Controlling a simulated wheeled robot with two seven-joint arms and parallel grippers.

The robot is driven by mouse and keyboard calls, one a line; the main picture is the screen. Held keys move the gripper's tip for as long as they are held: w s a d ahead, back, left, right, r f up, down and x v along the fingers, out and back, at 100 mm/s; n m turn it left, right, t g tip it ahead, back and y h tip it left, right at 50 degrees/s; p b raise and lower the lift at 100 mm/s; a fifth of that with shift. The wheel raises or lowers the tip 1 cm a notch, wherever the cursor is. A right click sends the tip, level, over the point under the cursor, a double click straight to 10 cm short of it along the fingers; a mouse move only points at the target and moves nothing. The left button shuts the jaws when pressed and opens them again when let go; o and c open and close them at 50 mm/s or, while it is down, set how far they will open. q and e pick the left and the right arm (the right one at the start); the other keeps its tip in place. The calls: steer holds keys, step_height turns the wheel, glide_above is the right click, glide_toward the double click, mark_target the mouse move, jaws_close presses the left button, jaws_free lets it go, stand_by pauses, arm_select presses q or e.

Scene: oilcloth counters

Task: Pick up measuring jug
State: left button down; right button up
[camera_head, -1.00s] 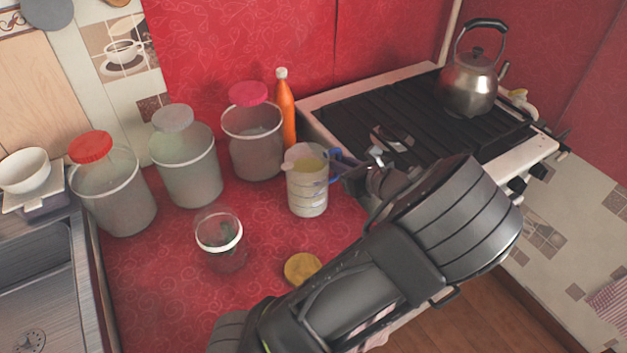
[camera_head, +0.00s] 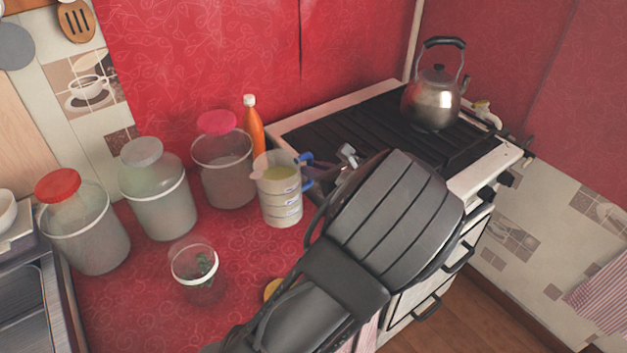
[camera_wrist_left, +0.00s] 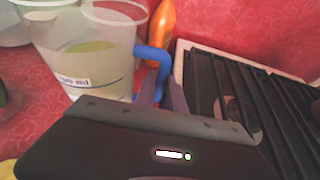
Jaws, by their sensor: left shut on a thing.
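The measuring jug (camera_head: 281,200) is clear, with a blue handle and yellowish contents. It is upright at the right side of the red counter, beside the stove. In the left wrist view the jug (camera_wrist_left: 85,60) is at upper left, and its blue handle (camera_wrist_left: 152,55) runs down to my fingers. My left gripper (camera_head: 322,172) comes in from the right and is shut on the handle; its fingers (camera_wrist_left: 160,97) partly show in the wrist view. A gap under the jug's base is not clear. My right gripper is not in view.
Jars with red (camera_head: 58,185), grey (camera_head: 142,151) and pink (camera_head: 217,123) lids stand left and behind. An orange bottle (camera_head: 254,130) is close behind the jug. A small jar (camera_head: 196,268) and yellow lid (camera_head: 271,289) are in front. A kettle (camera_head: 434,100) stands on the stove (camera_head: 345,120).

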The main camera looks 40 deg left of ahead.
arm_select(q)
steer(key=shift+r, duration=2.3)
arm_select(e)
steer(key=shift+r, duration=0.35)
arm_select(q)
steer(key=shift+p, duration=0.3)
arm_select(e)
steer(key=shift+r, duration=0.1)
